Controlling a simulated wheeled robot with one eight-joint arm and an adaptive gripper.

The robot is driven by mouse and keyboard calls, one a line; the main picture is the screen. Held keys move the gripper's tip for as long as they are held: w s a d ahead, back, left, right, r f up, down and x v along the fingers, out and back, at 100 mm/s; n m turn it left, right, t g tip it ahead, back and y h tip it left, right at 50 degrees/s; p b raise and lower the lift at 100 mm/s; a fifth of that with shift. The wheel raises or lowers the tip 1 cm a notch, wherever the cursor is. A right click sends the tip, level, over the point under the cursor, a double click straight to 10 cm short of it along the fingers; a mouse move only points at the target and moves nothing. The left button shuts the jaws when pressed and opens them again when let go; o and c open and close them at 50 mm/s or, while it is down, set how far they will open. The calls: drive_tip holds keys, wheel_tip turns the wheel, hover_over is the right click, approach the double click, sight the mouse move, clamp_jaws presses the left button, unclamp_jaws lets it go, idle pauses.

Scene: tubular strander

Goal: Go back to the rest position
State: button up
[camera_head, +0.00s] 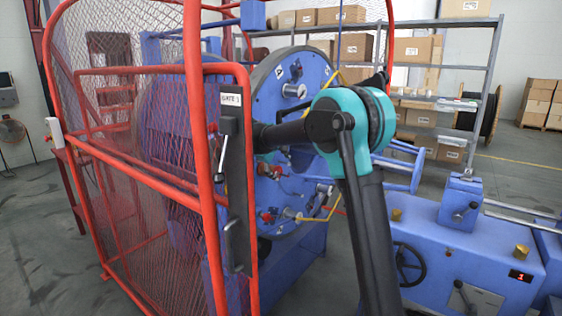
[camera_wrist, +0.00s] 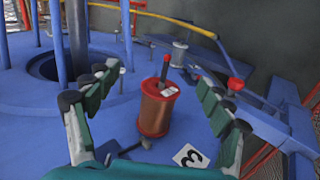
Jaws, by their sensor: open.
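In the wrist view my gripper (camera_wrist: 160,115) is open, its two green and black fingers spread wide to the left and right. Between and beyond them a red-capped bobbin of copper-coloured wire (camera_wrist: 156,110) stands on the blue disc (camera_wrist: 112,112); no finger appears to touch it. A white label with a 3 (camera_wrist: 189,156) lies on the disc near the bobbin. In the head view my dark arm with its teal joint reaches left towards the strander's blue disc (camera_head: 266,92). My gripper is hidden there behind the cage post and plate.
The red mesh cage (camera_head: 207,200) stands close around the arm on the left. A blue machine housing (camera_head: 455,255) with levers and a handwheel stands at the right. Shelves with boxes (camera_head: 413,48) are behind.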

drive_tip(key=s+d+f+m+g+y, duration=0.1)
drive_tip(key=s+d+f+m, duration=0.3)
drive_tip(key=s+d, duration=0.5)
drive_tip(key=s+d+f+m+g+y, duration=0.1)
drive_tip(key=s+d+f, duration=0.45)
drive_tip(key=s, duration=0.55)
drive_tip(key=s+d+f+m+y, duration=0.1)
drive_tip(key=s+f, duration=0.5)
drive_tip(key=s, duration=0.6)
drive_tip(key=s+d+f+m+y, duration=0.2)
drive_tip(key=s+f, duration=0.4)
drive_tip(key=s, duration=0.6)
drive_tip(key=shift+s+d+f+m+g, duration=0.15)
drive_tip(key=shift+s+d+m+g, duration=0.25)
drive_tip(key=shift+d+m, duration=0.65)
